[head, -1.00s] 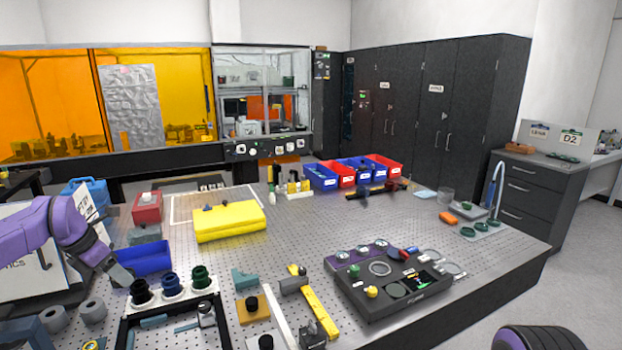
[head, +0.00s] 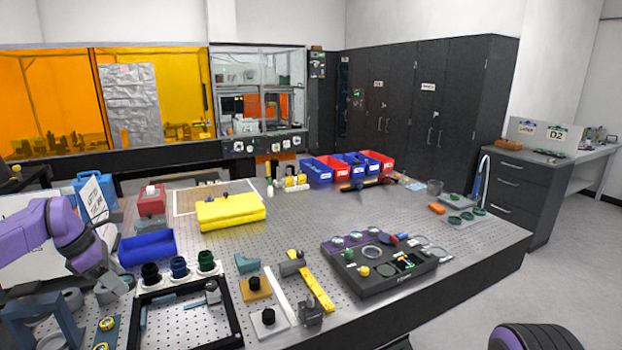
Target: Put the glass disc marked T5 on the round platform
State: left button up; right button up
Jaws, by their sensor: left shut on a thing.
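My left gripper (head: 108,287) is low at the left, over the table's left part, beside the black cylinder (head: 150,273). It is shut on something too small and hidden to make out. No T5 mark is readable anywhere. My right gripper is out of view.
A black frame (head: 232,322), a yellow bar tool (head: 317,289) and a blue tray (head: 147,247) stand near the left gripper. Blue and red bins (head: 317,170) line the back. The perforated table top (head: 300,222) is clear in the middle.

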pick_arm(q)
jog(key=s+d+f+m+g+b, duration=0.25)
jog(key=d+f+m, duration=0.25)
jog(key=d+m, duration=0.25)
jog(key=s+d+f+m+g+b, duration=0.25)
jog(key=d+f+m, duration=0.3)
jog(key=d, duration=0.35)
jog(key=s+d+f+m+g+y+b, duration=0.1)
jog(key=s+d+f+m+g+b, duration=0.1)
jog(key=s+d+f+m+b, duration=0.7)
notch_tip(320, 180, up, 6)
jog(key=d+y+p, duration=0.1)
jog(key=d+p, duration=0.1)
jog(key=p, duration=0.2)
jog(key=shift+w+d+f+m, duration=0.25)
jog(key=shift+w+d+m, duration=0.1)
jog(key=shift+d+m, duration=0.05)
jog(key=shift+w, duration=0.1)
